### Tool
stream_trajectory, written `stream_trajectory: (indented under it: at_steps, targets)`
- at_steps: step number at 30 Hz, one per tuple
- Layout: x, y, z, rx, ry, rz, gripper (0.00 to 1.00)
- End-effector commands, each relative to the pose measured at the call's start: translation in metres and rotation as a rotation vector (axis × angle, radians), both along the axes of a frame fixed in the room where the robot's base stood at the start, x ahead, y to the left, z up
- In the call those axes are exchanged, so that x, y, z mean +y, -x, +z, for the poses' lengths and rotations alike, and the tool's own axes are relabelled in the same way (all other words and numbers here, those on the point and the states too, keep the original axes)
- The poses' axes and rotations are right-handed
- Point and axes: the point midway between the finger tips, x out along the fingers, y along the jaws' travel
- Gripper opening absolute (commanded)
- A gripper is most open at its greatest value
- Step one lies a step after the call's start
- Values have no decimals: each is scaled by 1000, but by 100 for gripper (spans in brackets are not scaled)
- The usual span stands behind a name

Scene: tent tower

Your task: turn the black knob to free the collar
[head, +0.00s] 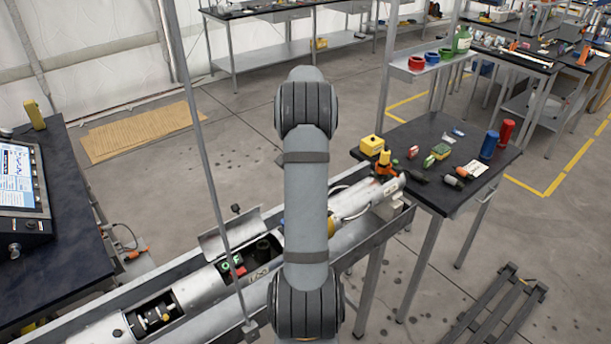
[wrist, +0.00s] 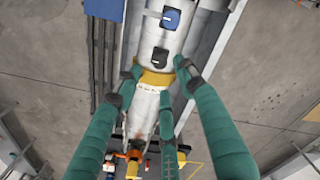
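A long silvery-white tube (head: 205,290) lies along a metal trough. Its yellow collar (head: 331,226) shows beside my arm in the head view, and as a yellow band in the wrist view (wrist: 150,78). My gripper (wrist: 157,74) has teal fingers with dark tips, spread apart near the collar. One dark tip is left of the band and another right of it; I cannot tell whether they touch. My arm hides the gripper in the head view.
A dark-topped table (head: 440,135) stands right of the tube's far end, with a yellow box (head: 372,145), a blue cylinder (head: 489,145) and a red cylinder (head: 506,132). A bench with a screen (head: 22,180) is at left. An upright pole (head: 205,165) stands before the tube.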

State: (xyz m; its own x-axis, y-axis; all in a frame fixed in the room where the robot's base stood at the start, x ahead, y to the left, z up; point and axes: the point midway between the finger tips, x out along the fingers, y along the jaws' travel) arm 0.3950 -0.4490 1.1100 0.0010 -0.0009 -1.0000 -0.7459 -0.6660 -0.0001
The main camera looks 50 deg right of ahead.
Motion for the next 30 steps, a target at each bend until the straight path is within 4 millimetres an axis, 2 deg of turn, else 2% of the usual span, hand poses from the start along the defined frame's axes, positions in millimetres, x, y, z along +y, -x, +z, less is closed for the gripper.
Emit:
stream_trajectory:
  at_steps: [3,6,12,30]
  targets:
    - [-1,-1,26,-3,4,-1,39]
    - [-1,0,43,-2,4,-1,39]
    - [0,0,61,-1,1,0,39]
    - [0,0,59,1,-1,1,39]
